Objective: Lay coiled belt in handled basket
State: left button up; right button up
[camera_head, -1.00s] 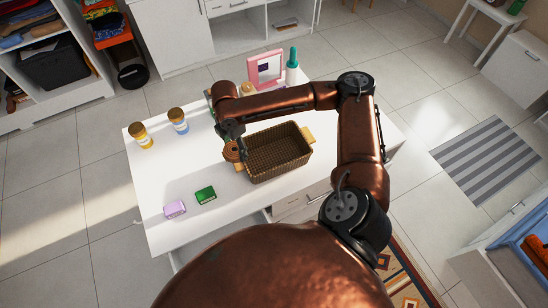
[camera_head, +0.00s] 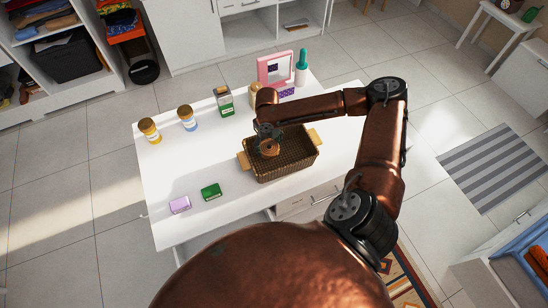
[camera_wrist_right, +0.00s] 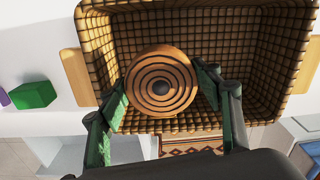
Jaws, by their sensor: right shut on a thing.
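The coiled belt is a round brown roll (camera_head: 269,148) with dark spiral rings; it also shows in the right wrist view (camera_wrist_right: 161,80). My right gripper (camera_head: 268,141) is shut on it, with its dark green fingers on both sides of the coil (camera_wrist_right: 163,88). The handled basket (camera_head: 290,172) is brown and woven, with light wooden handles, and stands on the white table. The belt is over the left part of the basket's opening; the head view cannot tell its exact height above the floor of the basket. No other things show inside the basket (camera_wrist_right: 215,35). My left gripper is not in view.
A green box (camera_head: 211,191) and a lilac box (camera_head: 180,204) lie left of the basket on the table (camera_head: 235,220). Two jars (camera_head: 150,131) (camera_head: 187,119), a glass bottle (camera_head: 224,101), a pink frame (camera_head: 275,68) and a teal-capped bottle (camera_head: 301,68) stand along the back.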

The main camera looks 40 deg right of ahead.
aim_at(268, 147)
notch_tip(268, 147, down, 9)
jog(key=shift+r+b, duration=0.2)
jog(key=shift+b, duration=0.1)
jog(key=o, duration=1.2)
jog(key=shift+f, duration=0.1)
jog(key=shift+o, duration=0.2)
notch_tip(268, 147, up, 12)
jog(key=shift+r+p, duration=0.15)
jog(key=shift+p, duration=0.35)
